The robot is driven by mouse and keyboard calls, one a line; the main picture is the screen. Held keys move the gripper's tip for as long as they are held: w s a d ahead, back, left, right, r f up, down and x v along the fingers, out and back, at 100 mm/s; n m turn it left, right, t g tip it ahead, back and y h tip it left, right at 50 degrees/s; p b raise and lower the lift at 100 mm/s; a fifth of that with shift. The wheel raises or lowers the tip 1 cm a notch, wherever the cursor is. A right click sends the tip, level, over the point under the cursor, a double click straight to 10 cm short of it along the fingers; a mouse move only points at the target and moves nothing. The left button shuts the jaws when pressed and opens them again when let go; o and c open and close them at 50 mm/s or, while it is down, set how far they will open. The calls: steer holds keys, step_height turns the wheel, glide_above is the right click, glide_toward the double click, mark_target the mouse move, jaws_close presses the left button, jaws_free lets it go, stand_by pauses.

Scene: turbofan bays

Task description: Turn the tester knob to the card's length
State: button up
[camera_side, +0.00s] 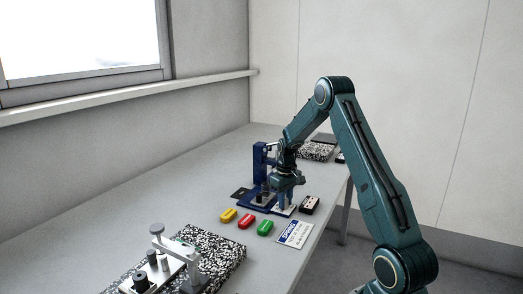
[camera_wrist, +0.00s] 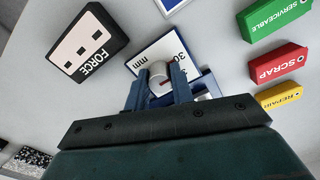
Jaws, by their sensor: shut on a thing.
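My gripper (camera_side: 286,196) is down at the front of the blue tester (camera_side: 259,160). In the wrist view, my gripper (camera_wrist: 160,88) is shut on the grey round knob (camera_wrist: 157,70), one finger on each side. The knob stands on a white dial plate (camera_wrist: 146,53) marked "mm" and 30. A red mark shows beside the knob, partly hidden by the fingers, so the setting cannot be read. The white-and-blue spring card (camera_side: 295,235) lies flat on the bench; its small print is too small to read. Only the card's edge (camera_wrist: 176,8) shows in the wrist view.
A black FORCE box (camera_wrist: 88,47) sits close beside the dial plate. Yellow REPAIR (camera_side: 228,215), red SCRAP (camera_side: 246,221) and green SERVICEABLE (camera_side: 265,228) blocks lie in a row near the tester. A speckled plate with a clamp fixture (camera_side: 190,262) stands in the foreground.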

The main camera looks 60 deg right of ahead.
steer(key=o, duration=1)
steer(key=shift+r, duration=0.1)
step_height(320, 180, up, 14)
steer(key=shift+f, duration=0.15)
stand_by(0.3)
